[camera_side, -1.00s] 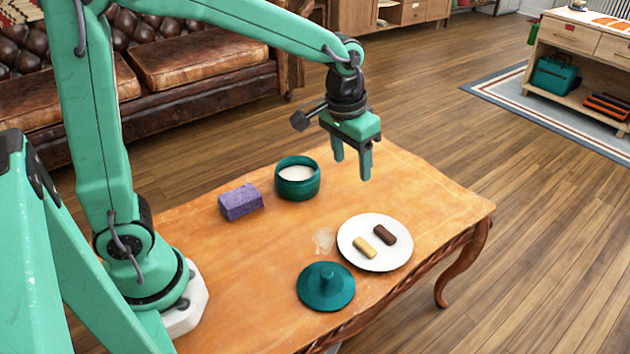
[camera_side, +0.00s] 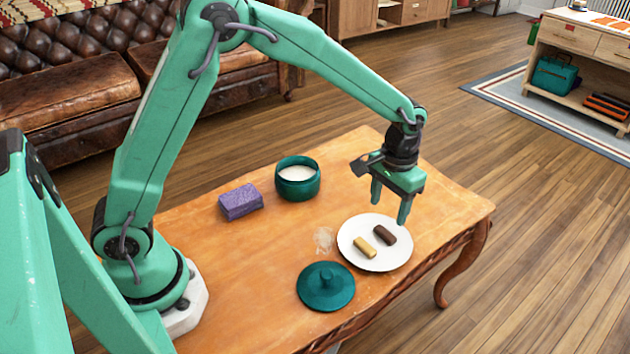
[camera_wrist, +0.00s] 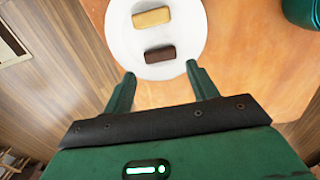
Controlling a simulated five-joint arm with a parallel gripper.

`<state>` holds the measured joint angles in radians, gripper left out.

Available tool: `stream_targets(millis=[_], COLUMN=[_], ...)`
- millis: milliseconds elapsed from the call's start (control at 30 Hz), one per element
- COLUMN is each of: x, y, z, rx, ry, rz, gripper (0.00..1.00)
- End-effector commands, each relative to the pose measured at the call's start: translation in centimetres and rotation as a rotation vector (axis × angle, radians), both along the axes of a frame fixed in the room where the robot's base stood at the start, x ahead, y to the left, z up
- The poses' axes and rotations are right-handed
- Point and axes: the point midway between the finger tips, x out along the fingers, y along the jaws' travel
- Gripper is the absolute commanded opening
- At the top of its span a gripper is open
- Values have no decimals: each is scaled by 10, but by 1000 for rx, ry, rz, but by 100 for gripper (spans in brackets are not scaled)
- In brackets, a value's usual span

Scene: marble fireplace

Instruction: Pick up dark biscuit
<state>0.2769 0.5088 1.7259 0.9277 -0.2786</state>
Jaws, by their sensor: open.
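The dark biscuit (camera_side: 385,235) lies on a round white plate (camera_side: 352,249), beside a pale yellow biscuit (camera_side: 365,247). My gripper (camera_side: 389,212) is open and empty, pointing down above the plate's far edge. In the wrist view the dark biscuit (camera_wrist: 160,54) lies just beyond the fingertips, roughly centred between them. My gripper (camera_wrist: 162,72) shows its two fingers spread wide there. The yellow biscuit (camera_wrist: 151,16) lies farther off on the plate (camera_wrist: 120,35).
A teal pot (camera_side: 297,188) with white contents stands at the table's back. A purple block (camera_side: 240,202) is left of it. A teal lid (camera_side: 326,288) lies left of the plate at the front.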

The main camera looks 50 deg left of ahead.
Motion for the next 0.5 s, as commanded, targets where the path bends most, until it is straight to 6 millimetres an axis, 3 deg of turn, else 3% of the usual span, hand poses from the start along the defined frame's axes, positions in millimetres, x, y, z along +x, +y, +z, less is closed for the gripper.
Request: stream_targets(millis=[233,500], x=[-1,-1], y=[0,0], z=[-20,-24], rx=[1,0], ry=[2,1], rz=[0,0], gripper=[58,58])
